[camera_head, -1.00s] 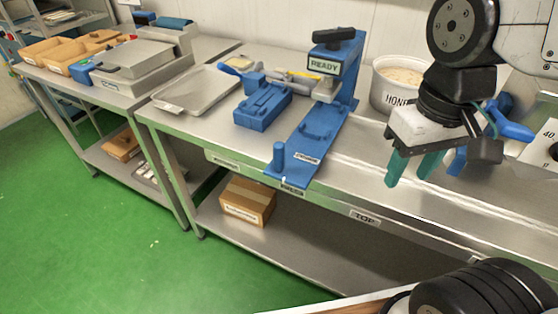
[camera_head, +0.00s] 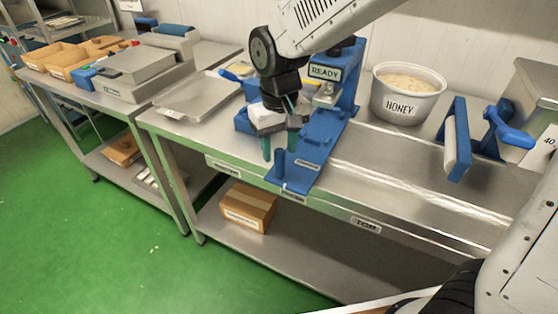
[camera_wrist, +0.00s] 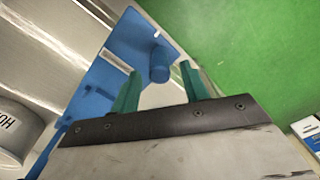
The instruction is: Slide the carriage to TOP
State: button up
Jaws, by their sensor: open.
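The blue press (camera_head: 345,85) stands on the table with a READY sign (camera_head: 324,72) on it. Its long blue base (camera_head: 318,150) runs to the table's front edge, with a small labelled part on it; which piece is the carriage I cannot tell for sure. An upright blue post (camera_head: 279,163) stands at the base's front end. My gripper (camera_head: 280,152) is open, with its teal fingers just above and around the post's line. In the wrist view the post (camera_wrist: 160,63) shows between the fingertips, apparently untouched. A TOP label (camera_head: 366,226) is on the table's front edge.
A HONEY tub (camera_head: 407,95) stands right of the press. A metal tray (camera_head: 196,97) lies to the left. The tabletop in front of the tub is clear. A cardboard box (camera_head: 248,207) sits on the lower shelf.

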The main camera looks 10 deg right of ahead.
aim_at(279, 162)
jog(key=shift+f, duration=2.35)
grip_shut()
